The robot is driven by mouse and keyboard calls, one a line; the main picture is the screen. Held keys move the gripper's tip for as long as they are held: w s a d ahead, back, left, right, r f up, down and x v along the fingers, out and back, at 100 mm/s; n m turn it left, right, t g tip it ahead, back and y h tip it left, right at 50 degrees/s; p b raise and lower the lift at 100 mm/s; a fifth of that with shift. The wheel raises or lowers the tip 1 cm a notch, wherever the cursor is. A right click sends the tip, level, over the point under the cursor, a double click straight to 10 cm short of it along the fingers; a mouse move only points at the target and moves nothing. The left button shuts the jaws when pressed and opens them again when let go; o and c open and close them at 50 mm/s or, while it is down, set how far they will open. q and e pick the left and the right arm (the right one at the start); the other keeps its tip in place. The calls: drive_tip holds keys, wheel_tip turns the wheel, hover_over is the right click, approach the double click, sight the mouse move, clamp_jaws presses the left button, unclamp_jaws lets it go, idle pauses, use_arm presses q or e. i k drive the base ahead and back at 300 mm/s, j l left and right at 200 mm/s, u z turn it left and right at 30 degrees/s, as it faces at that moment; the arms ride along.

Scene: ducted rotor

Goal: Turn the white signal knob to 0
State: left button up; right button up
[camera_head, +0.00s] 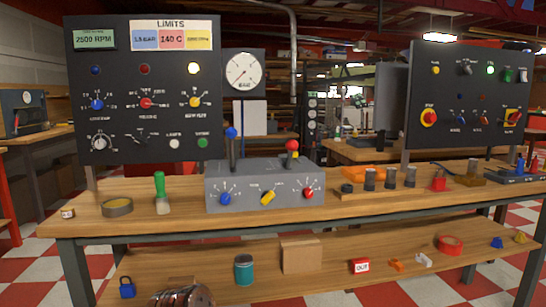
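A white knob (99,142) with a scale around it sits at the lower left of the dark left panel (120,60). It is the only clearly white dial knob I see and may be the signal knob. Its label, numbers and pointer direction are too small to read. Above it are a blue knob (97,103), a red knob (146,103) and a yellow knob (194,101). A small white button (174,143) and a green button (202,142) are to its right. Neither gripper is in view.
The panel stands behind a wooden bench (330,207). On the bench are a grey lever box (265,187), a green-handled brush (161,193), a tape roll (117,207) and several dark cylinders. A second dark panel (470,95) stands at right. The space before the white knob looks clear.

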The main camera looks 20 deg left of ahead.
sight(101, 143)
drive_tip(key=u, duration=1.45)
